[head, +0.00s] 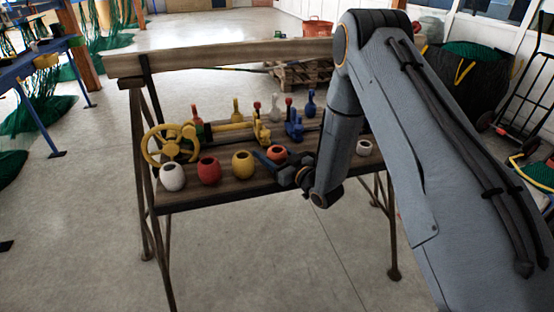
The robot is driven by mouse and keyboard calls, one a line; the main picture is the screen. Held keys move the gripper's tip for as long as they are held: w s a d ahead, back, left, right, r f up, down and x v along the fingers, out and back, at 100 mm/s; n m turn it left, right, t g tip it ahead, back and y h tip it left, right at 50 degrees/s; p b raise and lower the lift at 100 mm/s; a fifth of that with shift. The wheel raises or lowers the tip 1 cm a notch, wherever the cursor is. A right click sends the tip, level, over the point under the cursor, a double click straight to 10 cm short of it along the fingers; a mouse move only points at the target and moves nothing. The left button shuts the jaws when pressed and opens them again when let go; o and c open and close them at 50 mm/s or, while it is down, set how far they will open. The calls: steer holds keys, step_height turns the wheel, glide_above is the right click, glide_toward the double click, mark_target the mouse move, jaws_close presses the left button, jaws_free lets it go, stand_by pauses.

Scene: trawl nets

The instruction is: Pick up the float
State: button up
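Several round, hollow-topped floats stand in a row along the front of a wooden bench shelf (225,191): a white one (172,178), a red one (209,171), a yellow one (243,165) and an orange one (277,153). Another white one (364,147) stands apart to the right, past my arm. My gripper (267,164) is low at the shelf's front, right by the orange float, and overlaps its lower part in the picture. I cannot tell whether it touches the float or how its fingers stand.
A yellow handwheel (170,144) stands at the shelf's left end. Yellow, red and blue fittings (294,123) stand behind the floats. A wooden beam (220,55) crosses above the shelf at the back. The floor in front is clear.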

steer(key=c, duration=0.4)
steer(key=shift+c, duration=0.2)
steer(key=shift+r, duration=0.1)
step_height(320, 180, up, 10)
steer(key=b, duration=0.1)
steer(key=shift+b, duration=0.3)
